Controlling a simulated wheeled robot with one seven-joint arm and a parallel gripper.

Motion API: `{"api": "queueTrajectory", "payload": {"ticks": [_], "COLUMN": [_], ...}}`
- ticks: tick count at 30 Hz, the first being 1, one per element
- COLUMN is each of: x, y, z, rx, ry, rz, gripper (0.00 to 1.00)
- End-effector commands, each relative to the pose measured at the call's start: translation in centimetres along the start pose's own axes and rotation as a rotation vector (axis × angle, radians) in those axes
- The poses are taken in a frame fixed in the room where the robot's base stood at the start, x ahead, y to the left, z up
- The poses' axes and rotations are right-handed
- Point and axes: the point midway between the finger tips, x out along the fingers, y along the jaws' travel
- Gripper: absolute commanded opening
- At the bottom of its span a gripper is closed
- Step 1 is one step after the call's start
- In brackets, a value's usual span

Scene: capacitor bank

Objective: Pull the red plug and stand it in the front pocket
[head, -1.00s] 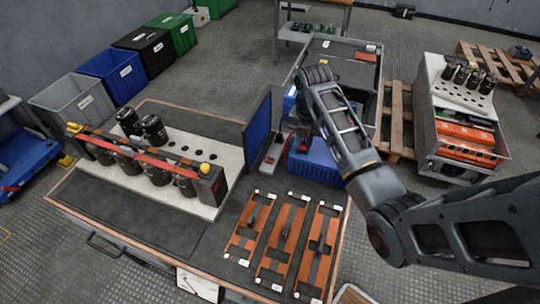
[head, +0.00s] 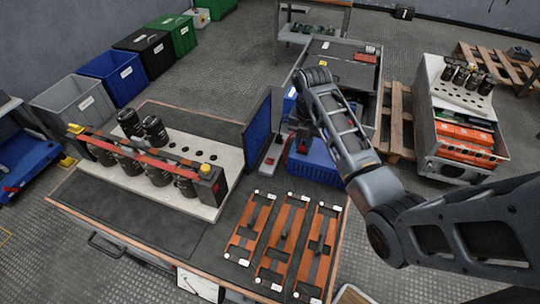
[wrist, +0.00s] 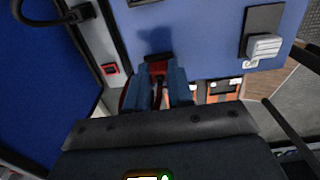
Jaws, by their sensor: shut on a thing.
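My gripper (wrist: 160,92) is shut in the wrist view, its blue-grey fingers pointing up the picture. A dark red piece, which looks like the red plug (wrist: 157,66), shows at the fingertips, mostly hidden by them. I cannot tell whether it still sits in a socket. In the head view my gripper (head: 301,141) is above the blue crate, beside the grey outlet strip (head: 271,153), and a red cable shows next to it. The front pocket cannot be made out for certain.
An upright blue panel (head: 258,126) stands close left of the strip. Orange busbar pieces (head: 286,235) lie on the bench front. A capacitor bank (head: 150,160) stands left. A grey connector (wrist: 263,47) is at right in the wrist view.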

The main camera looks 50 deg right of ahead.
Motion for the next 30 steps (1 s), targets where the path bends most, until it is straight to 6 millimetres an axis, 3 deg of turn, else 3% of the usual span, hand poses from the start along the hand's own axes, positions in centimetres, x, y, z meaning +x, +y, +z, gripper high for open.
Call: {"api": "queueTrajectory", "payload": {"ticks": [1, 7, 8, 17, 30], "x": [1.53, 1.66, 1.66, 1.71, 0.96], "y": [-0.38, -0.41, -0.42, -0.57, -0.68], "z": [-0.38, -0.35, -0.34, -0.22, -0.04], "rx": [0.002, 0.002, 0.003, 0.005, 0.01], "ry": [0.01, 0.01, 0.01, 0.008, 0.007], "rz": [-0.009, -0.009, -0.009, -0.01, -0.007], "gripper": [0.0, 0.0, 0.23, 0.51, 0.51]}}
